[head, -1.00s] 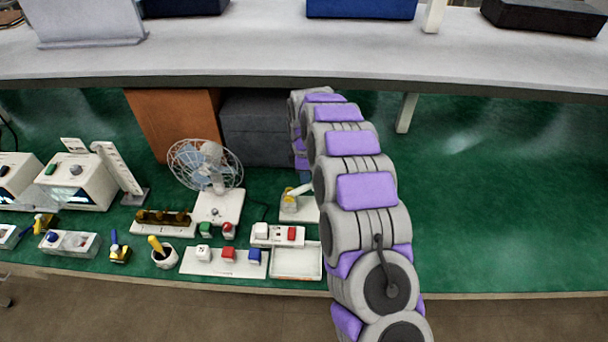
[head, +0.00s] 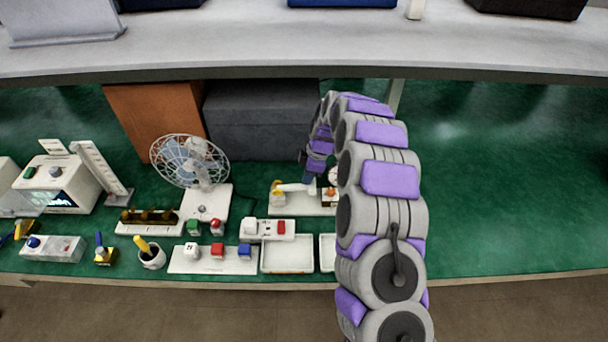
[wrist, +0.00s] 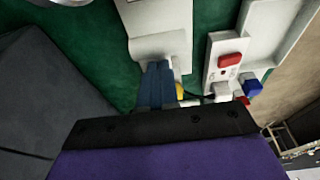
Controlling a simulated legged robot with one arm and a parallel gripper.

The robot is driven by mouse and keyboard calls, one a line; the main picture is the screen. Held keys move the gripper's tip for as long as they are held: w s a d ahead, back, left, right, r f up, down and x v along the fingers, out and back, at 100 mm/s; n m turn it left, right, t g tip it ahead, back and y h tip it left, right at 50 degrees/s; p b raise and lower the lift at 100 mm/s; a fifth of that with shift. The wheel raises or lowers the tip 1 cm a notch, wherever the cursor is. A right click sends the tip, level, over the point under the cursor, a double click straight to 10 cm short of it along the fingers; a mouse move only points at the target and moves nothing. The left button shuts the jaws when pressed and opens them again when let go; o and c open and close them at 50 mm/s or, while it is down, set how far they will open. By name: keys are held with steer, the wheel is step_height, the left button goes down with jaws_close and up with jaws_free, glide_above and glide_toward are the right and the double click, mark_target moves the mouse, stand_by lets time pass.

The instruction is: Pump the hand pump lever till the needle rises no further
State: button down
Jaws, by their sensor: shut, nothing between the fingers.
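The hand pump (head: 277,193) stands on a white base, with a yellow body and a pale lever (head: 293,187) reaching right. A small dial-like part (head: 331,193) shows at the base's right, partly behind my arm; its needle is too small to read. My gripper (head: 308,181) is by the lever's right end, fingers pointing down. I cannot tell whether they touch it. In the wrist view, my gripper's blue fingers (wrist: 158,68) are together and empty, against or just over a white part (wrist: 155,25) of the pump. A bit of yellow (wrist: 180,91) shows beside them.
A fan (head: 190,160) stands left of the pump. A white switch box (head: 267,229) and trays (head: 287,267) lie in front. A dark grey box (head: 262,130) is behind, under a grey shelf (head: 300,55). The green bench at right is clear.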

steer(key=shift+d+f, duration=0.2)
steer(key=shift+f, duration=0.15)
steer(key=shift+r, duration=0.1)
stand_by(0.4)
